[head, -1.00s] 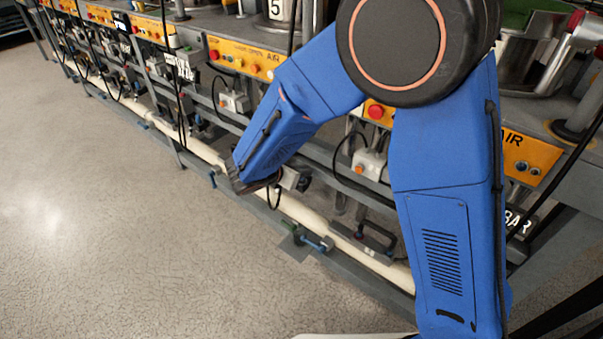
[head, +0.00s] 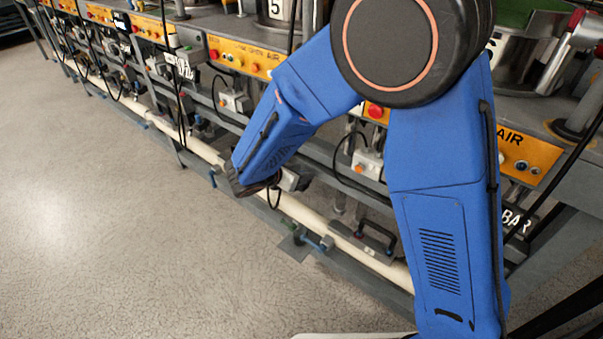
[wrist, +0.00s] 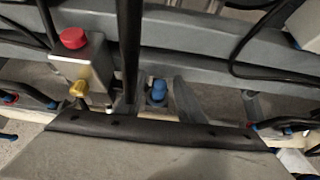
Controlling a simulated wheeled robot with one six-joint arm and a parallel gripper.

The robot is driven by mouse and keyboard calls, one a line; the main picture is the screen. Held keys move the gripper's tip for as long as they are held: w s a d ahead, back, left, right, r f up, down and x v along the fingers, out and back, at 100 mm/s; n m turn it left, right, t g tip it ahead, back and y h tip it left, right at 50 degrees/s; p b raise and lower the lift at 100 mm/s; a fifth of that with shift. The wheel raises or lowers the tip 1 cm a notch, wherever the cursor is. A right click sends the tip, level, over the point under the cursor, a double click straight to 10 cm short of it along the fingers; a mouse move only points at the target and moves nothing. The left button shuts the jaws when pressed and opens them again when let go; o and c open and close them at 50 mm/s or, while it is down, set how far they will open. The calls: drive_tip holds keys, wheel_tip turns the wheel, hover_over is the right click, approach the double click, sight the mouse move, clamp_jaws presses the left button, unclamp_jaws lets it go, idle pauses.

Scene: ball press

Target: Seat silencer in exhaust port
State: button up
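In the wrist view, the grey body of my gripper (wrist: 158,118) fills the bottom, with a dark edge across its top. A small blue piece (wrist: 158,91) shows just beyond that edge; I cannot tell whether it is between my fingers or behind them. To its left is a metal valve box (wrist: 97,66) with a red button on top and a yellow-brass fitting (wrist: 79,88) on its near face. I cannot make out a silencer or an open exhaust port for certain. In the head view, my wrist hangs low at the bench front and my fingers are hidden.
The bench front carries orange control panels (head: 243,56), grey boxes with orange knobs (head: 369,163) and looping black cables. A cream pipe (head: 300,208) and a grey rail run along it low down. Black cables cross the wrist view. The floor (head: 90,220) at left is clear.

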drive_tip(key=v, duration=1.1)
drive_tip(key=shift+s+a, duration=0.15)
drive_tip(key=shift+r, duration=0.1)
